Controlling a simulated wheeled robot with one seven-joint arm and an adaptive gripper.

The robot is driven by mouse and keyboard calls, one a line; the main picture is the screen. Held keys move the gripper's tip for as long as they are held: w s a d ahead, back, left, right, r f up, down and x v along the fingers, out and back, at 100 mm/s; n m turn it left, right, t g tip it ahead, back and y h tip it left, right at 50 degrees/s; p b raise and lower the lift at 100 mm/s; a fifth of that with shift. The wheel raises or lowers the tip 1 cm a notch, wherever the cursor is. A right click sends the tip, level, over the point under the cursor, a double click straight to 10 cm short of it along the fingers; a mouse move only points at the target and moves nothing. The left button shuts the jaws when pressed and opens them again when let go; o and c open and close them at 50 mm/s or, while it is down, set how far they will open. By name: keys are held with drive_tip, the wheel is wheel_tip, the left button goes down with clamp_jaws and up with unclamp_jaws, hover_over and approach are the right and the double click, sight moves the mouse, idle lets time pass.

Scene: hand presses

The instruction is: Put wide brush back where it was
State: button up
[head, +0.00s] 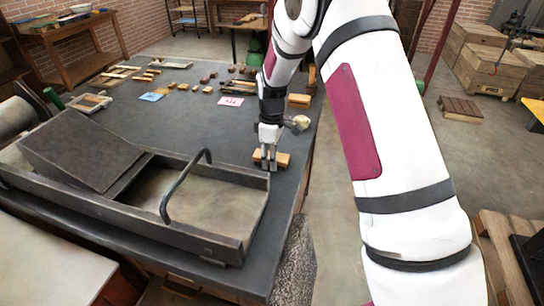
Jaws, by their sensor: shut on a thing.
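My gripper (266,165) points down over the dark table, close to its right edge. It is shut on a flat tan wooden thing, which looks like the wide brush (284,159).
A dark press bed with a curved handle (185,183) fills the near left of the table (200,130). Several small blocks, a pink card (230,101) and a blue card (151,97) lie farther back. A wooden block (299,100) lies near the right edge.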

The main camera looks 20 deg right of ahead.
drive_tip(key=shift+f, duration=0.15)
drive_tip(key=o, duration=1)
